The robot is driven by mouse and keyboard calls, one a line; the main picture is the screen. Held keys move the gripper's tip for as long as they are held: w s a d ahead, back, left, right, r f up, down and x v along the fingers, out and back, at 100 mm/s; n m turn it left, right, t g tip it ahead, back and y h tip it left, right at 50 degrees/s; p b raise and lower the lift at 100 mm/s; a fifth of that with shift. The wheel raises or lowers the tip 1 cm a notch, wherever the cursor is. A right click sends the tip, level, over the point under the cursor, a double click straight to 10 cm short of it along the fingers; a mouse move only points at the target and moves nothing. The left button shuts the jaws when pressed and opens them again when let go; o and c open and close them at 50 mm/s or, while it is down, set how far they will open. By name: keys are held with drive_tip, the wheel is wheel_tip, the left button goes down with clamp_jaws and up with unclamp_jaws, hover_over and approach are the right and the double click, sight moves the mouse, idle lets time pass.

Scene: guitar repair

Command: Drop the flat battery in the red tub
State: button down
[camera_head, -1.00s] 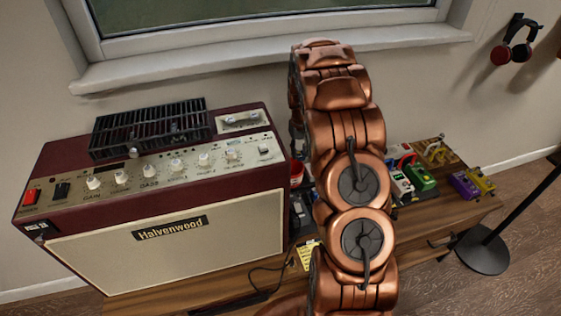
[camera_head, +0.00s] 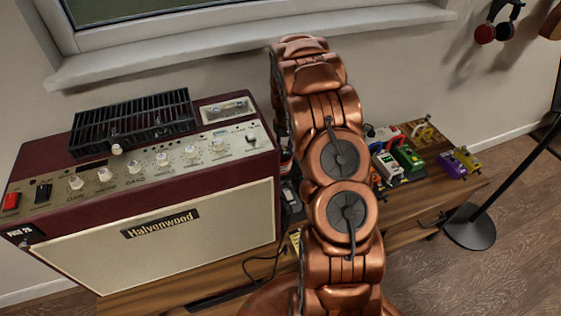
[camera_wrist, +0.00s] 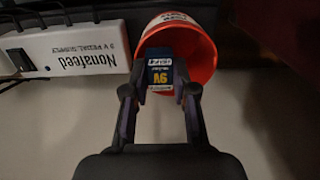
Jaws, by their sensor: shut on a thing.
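My gripper (camera_wrist: 160,92) is shut on a small blue battery (camera_wrist: 159,70) with yellow "9V" lettering, in the wrist view. The red tub (camera_wrist: 203,57), an orange-red bucket with a white label, lies just beyond the fingertips in that view. The battery overlaps the tub's open mouth in the picture; I cannot tell whether it is inside the rim or only in front of it. In the head view my copper arm hides the gripper, the battery and most of the tub's place.
A white power supply (camera_wrist: 70,50) stands left of the tub in the wrist view. In the head view a maroon amplifier (camera_head: 165,235) fills the left of the wooden bench. Several pedals, among them a green one (camera_head: 408,157), sit right of my arm.

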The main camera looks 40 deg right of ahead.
drive_tip(key=c, duration=0.8)
unclamp_jaws()
drive_tip(key=shift+c, duration=0.2)
wheel_tip(320, 180, up, 12)
idle(0.3)
